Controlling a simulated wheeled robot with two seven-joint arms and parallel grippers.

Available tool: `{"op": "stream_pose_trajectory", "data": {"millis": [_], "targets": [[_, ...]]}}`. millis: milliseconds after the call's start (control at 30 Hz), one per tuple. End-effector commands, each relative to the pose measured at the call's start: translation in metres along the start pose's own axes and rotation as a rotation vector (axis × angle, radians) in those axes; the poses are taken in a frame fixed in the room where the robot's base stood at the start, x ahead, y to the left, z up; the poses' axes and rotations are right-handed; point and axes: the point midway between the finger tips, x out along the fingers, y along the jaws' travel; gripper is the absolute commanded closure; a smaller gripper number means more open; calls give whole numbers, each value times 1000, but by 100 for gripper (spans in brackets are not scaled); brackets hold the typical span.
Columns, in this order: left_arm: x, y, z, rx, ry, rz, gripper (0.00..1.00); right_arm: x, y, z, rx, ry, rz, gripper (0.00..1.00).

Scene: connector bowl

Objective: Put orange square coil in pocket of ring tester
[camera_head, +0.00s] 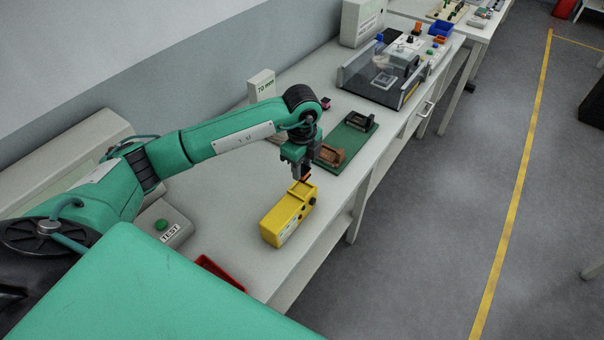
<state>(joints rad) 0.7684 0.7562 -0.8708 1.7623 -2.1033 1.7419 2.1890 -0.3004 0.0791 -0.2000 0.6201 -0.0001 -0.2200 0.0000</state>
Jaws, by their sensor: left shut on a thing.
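My left gripper (302,176) points down just above the far end of a yellow box-shaped device, which looks like the ring tester (284,220). The gripper is shut on a small orange piece (306,178), which looks like the orange square coil. Most of the coil is hidden by the fingers, and I cannot tell whether it touches the tester. The tester's pocket is not clear at this size. The tester stands near the front edge of the bench. My right gripper is not in view.
A green mat (355,149) beyond the gripper bears a brown holder (331,155) and a black holder (358,121). A grey TEST button box (163,224) and a red tray (219,272) lie nearer. A clear-walled machine (377,77) stands farther back. The bench left of the tester is clear.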

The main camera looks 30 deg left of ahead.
Motion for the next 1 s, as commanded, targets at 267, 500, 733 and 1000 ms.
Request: {"op": "stream_pose_trajectory", "data": {"millis": [267,500,733,1000], "targets": [[28,0,-1,0,1,3,91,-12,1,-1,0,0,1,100],[52,-1,0,-1,1,-1,91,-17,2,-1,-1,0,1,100],[53,-1,0,0,1,-2,91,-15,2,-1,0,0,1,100],[55,-1,0,0,1,-1,46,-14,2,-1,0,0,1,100]]}}
